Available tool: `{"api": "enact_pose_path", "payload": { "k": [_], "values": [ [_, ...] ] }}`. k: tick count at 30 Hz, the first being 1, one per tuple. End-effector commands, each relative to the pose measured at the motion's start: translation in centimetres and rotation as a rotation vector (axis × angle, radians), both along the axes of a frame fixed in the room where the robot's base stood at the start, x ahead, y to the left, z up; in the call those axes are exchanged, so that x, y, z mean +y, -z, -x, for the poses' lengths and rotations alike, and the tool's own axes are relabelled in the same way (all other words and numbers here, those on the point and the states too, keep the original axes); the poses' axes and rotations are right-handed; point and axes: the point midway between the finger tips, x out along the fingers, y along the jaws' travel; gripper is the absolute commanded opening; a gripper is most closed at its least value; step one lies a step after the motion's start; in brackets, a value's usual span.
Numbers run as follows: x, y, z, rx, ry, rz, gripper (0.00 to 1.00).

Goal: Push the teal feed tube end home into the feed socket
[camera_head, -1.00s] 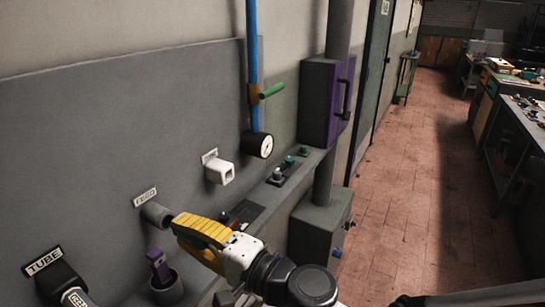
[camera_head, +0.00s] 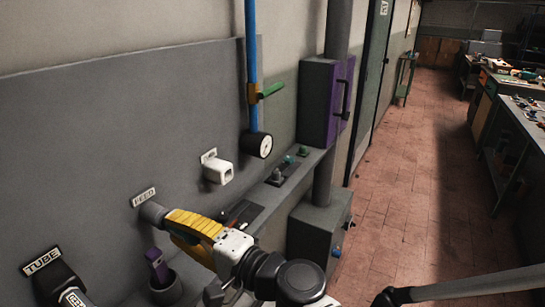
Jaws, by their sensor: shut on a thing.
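The feed socket (camera_head: 152,213) is a grey round stub on the wall panel, under the FEED label. My gripper (camera_head: 172,220), with yellow fingers, is at the socket's mouth, its tips overlapping the front rim in the picture. The fingers are closed. I see no teal between them or at the socket; the tube end is hidden by the fingers and the socket, so how deep it sits cannot be told.
A holder under a TUBE sign (camera_head: 67,279) is at the lower left. A white square fitting (camera_head: 218,170), a gauge (camera_head: 259,145) and a shelf with knobs (camera_head: 277,177) lie to the right.

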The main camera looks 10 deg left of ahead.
Motion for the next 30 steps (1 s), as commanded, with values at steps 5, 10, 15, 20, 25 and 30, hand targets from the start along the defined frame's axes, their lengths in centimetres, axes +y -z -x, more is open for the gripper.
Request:
{"api": "enact_pose_path", "payload": {
  "k": [5,10,15,20,25,30],
  "values": [
    [0.3,0.0,-0.1,0.0,0.0,0.0,0.0],
    [0.6,0.0,-0.3,0.0,0.001,0.0,0.0],
    [0.9,0.0,-0.4,0.0,0.001,0.0,0.0],
    [1.2,0.0,-0.5,0.0,0.001,0.0,0.0],
    [1.2,0.0,-0.5,0.0,0.001,0.0,0.46],
    [1.2,0.0,-0.5,0.0,0.001,0.0,0.46]
  ]
}}
